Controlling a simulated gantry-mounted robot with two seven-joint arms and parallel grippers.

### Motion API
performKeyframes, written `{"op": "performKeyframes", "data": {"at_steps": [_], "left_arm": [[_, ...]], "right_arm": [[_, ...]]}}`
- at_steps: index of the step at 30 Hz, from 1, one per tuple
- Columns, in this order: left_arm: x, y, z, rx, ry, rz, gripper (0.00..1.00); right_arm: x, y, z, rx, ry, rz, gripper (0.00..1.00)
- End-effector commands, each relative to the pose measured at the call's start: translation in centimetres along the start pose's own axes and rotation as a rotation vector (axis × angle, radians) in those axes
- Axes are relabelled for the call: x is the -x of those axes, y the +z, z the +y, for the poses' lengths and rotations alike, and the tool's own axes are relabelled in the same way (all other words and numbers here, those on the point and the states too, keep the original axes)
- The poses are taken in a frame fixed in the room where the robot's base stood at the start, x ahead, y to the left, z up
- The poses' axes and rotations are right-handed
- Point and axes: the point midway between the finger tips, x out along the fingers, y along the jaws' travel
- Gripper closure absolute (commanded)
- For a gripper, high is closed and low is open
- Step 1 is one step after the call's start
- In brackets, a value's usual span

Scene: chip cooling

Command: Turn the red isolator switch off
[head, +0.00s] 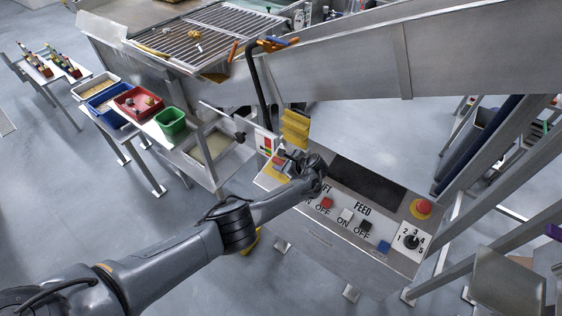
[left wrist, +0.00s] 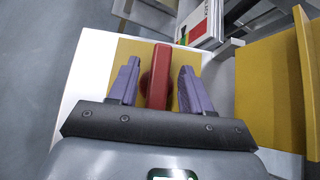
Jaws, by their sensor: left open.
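The red isolator switch shows in the left wrist view as a long red handle (left wrist: 160,70), standing lengthwise up the picture on a yellow plate (left wrist: 128,48). My left gripper (left wrist: 157,88) is open, with one purple finger on each side of the handle and a visible gap to both. In the head view my left gripper (head: 292,166) is over the left end of the grey control panel (head: 315,222) and hides most of the switch. The yellow plate's edge (head: 268,174) shows beside it. My right gripper is not in view.
The panel also has labelled ON and OFF buttons, a red emergency knob (head: 421,208) and a numbered dial (head: 411,242). A black bent bar (head: 261,85) rises behind. Coloured bins (head: 138,102) stand at the left.

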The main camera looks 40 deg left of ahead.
Motion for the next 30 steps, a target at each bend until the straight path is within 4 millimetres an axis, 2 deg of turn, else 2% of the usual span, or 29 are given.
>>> {"op": "performKeyframes", "data": {"at_steps": [1, 6, 15, 21, 30], "left_arm": [[1.1, 0.3, -0.2, -0.001, -0.001, 0.001, 0.51], [4.0, 0.3, -0.2, -0.002, -0.002, 0.002, 0.51], [8.3, 0.2, -0.1, -0.001, 0.001, 0.001, 0.51], [9.4, 0.0, 0.0, -0.001, 0.002, 0.001, 0.51], [9.5, 0.0, 0.1, 0.0, 0.002, 0.001, 0.51]], "right_arm": [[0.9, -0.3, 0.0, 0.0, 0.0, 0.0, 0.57], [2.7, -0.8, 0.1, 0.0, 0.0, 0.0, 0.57], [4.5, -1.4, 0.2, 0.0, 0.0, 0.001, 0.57], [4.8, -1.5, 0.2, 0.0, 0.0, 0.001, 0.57], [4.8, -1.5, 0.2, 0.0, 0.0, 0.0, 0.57]]}}
